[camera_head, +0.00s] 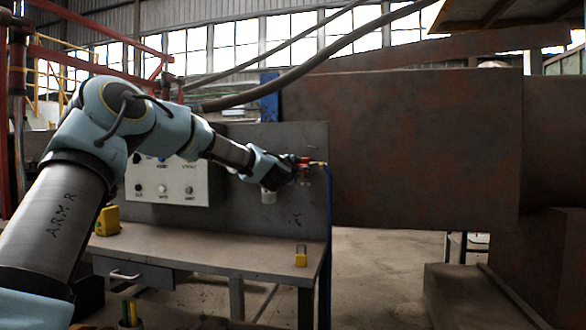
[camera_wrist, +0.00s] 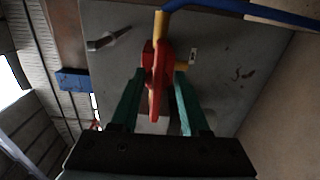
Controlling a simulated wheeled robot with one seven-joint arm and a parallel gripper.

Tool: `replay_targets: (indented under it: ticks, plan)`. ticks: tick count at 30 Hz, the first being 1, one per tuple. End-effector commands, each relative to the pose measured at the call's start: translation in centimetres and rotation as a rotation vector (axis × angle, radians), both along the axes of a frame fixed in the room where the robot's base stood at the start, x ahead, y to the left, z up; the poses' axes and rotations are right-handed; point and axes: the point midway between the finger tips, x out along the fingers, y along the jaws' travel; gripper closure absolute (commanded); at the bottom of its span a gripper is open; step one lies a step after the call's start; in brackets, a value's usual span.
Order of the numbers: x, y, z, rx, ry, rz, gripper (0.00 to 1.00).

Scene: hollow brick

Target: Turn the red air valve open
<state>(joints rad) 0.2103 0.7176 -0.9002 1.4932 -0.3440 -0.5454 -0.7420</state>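The red air valve (camera_head: 304,161) is on the upright grey panel of the workbench, near its right edge. In the wrist view the red valve handle (camera_wrist: 158,82) points down between my fingers, with a yellow fitting above it and another at its right. My gripper (camera_wrist: 160,76) has its two green fingers spread, one on each side of the handle. A gap shows on both sides lower down; contact at the tips is unclear. In the head view my gripper (camera_head: 292,168) is at the valve and partly covers it.
A blue hose (camera_head: 329,205) runs from the valve down the panel's right edge. A control box (camera_head: 172,194) is on the panel behind my arm. A yellow padlock (camera_head: 300,257) and a yellow object (camera_head: 107,221) stand on the bench top (camera_head: 220,252), which is otherwise mostly clear.

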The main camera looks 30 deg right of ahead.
Motion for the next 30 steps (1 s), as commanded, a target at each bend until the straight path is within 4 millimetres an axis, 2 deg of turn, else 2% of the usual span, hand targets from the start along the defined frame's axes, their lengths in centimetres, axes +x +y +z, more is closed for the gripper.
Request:
replay_targets:
  ticks: [6, 10, 21, 25, 30]
  plan:
    - [0.5, 0.5, 0.2, -0.001, -0.004, 0.012, 0.55]
    - [-0.1, 1.3, 0.2, -0.001, -0.006, 0.013, 0.55]
    - [-5.2, 6.0, 0.0, 0.002, -0.006, 0.013, 0.55]
    - [-6.6, 7.1, 0.1, 0.0, -0.004, 0.01, 0.55]
    - [-7.4, 7.7, 0.1, 0.0, -0.003, 0.009, 0.55]
